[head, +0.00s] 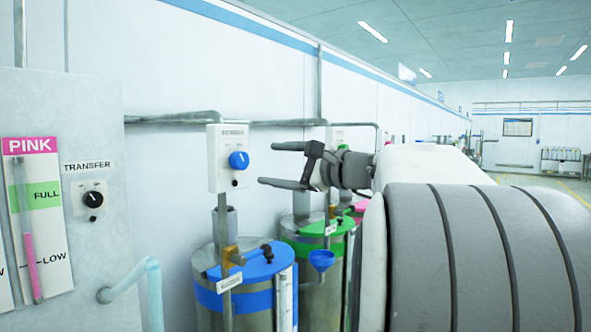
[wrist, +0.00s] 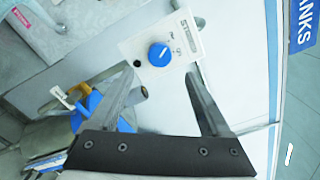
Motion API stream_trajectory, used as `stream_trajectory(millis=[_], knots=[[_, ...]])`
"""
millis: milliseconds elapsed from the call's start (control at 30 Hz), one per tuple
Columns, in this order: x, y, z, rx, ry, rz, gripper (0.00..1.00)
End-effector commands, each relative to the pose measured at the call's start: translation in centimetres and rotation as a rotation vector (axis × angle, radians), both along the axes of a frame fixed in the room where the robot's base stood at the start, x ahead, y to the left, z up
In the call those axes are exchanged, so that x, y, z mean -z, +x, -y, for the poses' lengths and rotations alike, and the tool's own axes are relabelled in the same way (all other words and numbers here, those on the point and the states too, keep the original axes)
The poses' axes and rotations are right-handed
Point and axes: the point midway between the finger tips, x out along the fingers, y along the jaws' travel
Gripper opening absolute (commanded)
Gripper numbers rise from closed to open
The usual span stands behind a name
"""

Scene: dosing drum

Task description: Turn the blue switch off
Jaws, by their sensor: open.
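The blue switch (head: 238,160) is a round knob on a white wall box (head: 219,178) above the blue-topped drum. In the wrist view the blue knob (wrist: 159,54) sits ahead of the fingers, slightly left of the middle of the gap, with its white box (wrist: 185,38) behind it. The labels by the knob are too small to read. My gripper (head: 268,165) is open and empty, to the right of the knob in the head view and apart from it. In the wrist view its two fingers (wrist: 165,75) point toward the box.
Below the box stands a drum with a blue lid (head: 258,264), and a green-lidded drum (head: 318,225) stands beyond it. A grey panel (head: 60,110) with a black TRANSFER knob (head: 92,199) is at left. Pipes (head: 170,118) run along the wall. A blue sign (wrist: 302,25) shows at the wrist view's right.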

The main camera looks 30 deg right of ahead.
Motion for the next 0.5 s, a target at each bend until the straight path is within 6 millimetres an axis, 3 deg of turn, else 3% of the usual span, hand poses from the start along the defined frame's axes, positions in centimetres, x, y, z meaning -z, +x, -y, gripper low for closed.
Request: stream_trajectory(millis=[200,500], knots=[[0.0,-4.9,1.8,0.002,0.000,0.000,0.82],[0.1,-8.1,3.0,-0.001,0.001,-0.001,0.82]])
